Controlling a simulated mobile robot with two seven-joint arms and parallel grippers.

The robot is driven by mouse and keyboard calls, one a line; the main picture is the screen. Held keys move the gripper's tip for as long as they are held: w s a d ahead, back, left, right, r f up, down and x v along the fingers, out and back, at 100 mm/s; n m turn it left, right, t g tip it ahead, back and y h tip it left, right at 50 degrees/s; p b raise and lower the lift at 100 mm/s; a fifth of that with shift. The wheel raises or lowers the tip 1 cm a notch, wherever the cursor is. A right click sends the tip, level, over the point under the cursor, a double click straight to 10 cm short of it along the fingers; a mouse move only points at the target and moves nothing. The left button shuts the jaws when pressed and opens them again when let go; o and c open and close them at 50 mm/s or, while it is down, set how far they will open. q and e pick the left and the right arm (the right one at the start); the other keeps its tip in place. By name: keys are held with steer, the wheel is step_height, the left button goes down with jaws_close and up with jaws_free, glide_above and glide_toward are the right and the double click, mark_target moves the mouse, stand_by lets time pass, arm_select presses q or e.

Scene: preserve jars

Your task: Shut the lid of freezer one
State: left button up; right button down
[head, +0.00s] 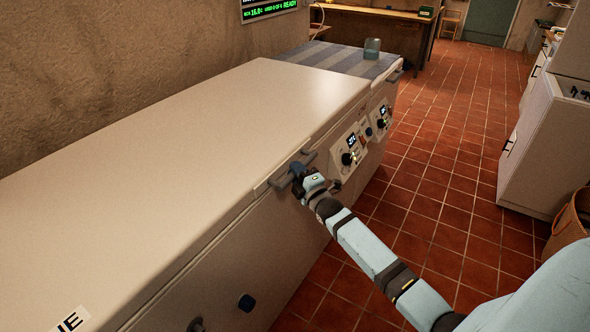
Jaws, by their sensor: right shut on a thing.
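Freezer one is a long white chest freezer (225,255) with a label ending in "NE" at the near left corner. Its lid (190,120) lies flat over the body, with no clear gap along the front edge; I cannot tell if it is fully sealed. A grey bar handle (279,181) sits on the lid's front edge. My right gripper (298,172) is shut on this handle, and its fingers are partly hidden by the wrist. My left gripper is out of view.
Beyond the lid, a striped cover (335,58) carries a glass jar (372,49). Control panels (348,148) are on the front. A white cabinet (535,150) and a basket (570,225) stand right. The tiled floor (445,150) between is clear.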

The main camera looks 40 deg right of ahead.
steer(key=shift+r, duration=0.15)
steer(key=c, duration=1)
jaws_free()
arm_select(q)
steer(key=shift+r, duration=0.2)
arm_select(e)
steer(key=shift+s, duration=0.1)
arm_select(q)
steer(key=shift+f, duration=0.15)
arm_select(e)
steer(key=v, duration=1.3)
steer(key=shift+s, duration=0.25)
